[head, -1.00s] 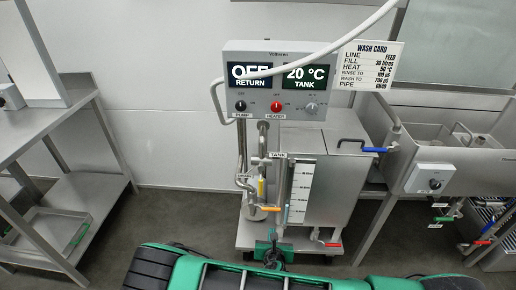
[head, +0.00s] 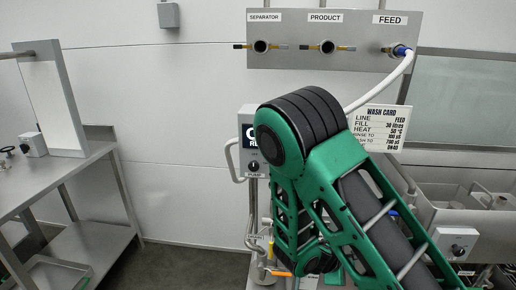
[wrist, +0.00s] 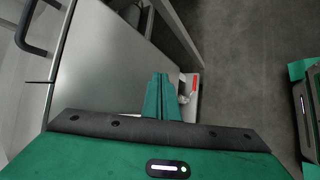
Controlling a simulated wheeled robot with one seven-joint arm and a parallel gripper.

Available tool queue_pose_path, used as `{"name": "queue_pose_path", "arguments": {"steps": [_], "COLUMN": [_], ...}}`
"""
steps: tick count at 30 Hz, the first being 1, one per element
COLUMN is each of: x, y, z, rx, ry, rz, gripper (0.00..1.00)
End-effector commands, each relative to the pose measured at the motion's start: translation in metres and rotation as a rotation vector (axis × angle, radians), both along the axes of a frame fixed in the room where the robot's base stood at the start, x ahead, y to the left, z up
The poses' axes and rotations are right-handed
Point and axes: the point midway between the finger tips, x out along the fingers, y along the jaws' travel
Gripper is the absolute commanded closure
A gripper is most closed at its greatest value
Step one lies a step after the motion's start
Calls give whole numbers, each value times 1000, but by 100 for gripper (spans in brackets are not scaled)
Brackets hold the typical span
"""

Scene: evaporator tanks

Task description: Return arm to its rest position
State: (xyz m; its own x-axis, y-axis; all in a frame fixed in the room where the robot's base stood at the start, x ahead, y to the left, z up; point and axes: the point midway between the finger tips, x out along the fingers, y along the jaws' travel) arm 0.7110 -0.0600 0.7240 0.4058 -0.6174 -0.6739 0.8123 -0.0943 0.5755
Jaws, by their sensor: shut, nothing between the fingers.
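My arm, green and black, rises across the middle and right of the head view. It hides most of the control box (head: 247,150) and the tank behind it. My gripper (wrist: 161,92) shows in the wrist view with its green fingers together and nothing held. It points down beside a steel tank wall (wrist: 105,60), with the grey floor to the right. In the head view I cannot make out the fingertips, as the arm links cover that area.
A wall panel (head: 290,55) has SEPARATOR, PRODUCT and FEED ports. A white hose (head: 385,90) hangs from FEED behind the arm. A wash card (head: 382,127) is at right, near a steel sink (head: 480,215). A steel bench (head: 85,165) stands left, with open floor (head: 190,268) between.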

Motion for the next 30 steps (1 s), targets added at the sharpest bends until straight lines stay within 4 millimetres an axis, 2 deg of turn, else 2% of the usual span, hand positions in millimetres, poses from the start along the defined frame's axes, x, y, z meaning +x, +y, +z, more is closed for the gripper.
{"name": "queue_pose_path", "arguments": {"steps": [1, 6, 15, 24, 30], "x": [-5, -29, -84, -149, -196], "y": [-13, -48, -94, -120, -126], "z": [12, 45, 101, 156, 192], "rx": [42, 170, 383, 582, 705], "ry": [-16, -51, -112, -173, -214], "rz": [-79, -336, -756, -1125, -1343], "gripper": [100, 100, 100, 100, 100]}}
